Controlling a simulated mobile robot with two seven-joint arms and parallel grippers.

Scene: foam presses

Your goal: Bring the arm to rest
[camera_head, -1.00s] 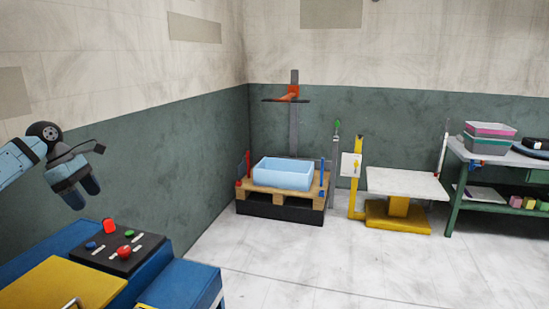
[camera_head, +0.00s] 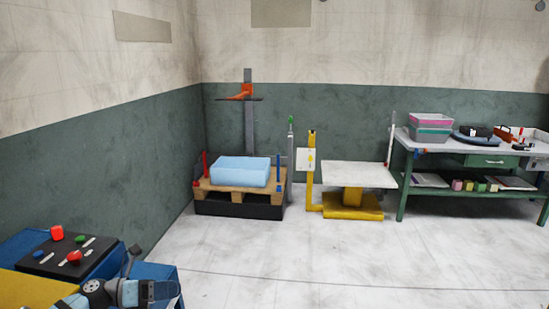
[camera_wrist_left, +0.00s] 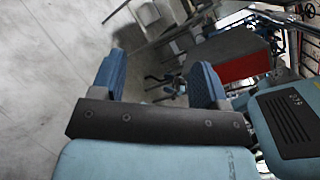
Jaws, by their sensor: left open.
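My left gripper (camera_head: 165,293) is low at the bottom left of the head view, in front of the blue machine (camera_head: 152,270) with its dark control panel. In the left wrist view the two blue fingers of the left gripper (camera_wrist_left: 158,78) are spread apart with nothing between them. The fingertips are partly cut off or hard to make out in the head view. My right gripper is in neither view.
The control panel (camera_head: 60,257) carries red, green and blue buttons. A light blue foam block (camera_head: 240,172) lies on a wooden pallet (camera_head: 215,190) by the corner. A yellow lift table (camera_head: 352,214) and green workbench (camera_head: 403,183) stand right. The floor (camera_head: 330,255) is clear.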

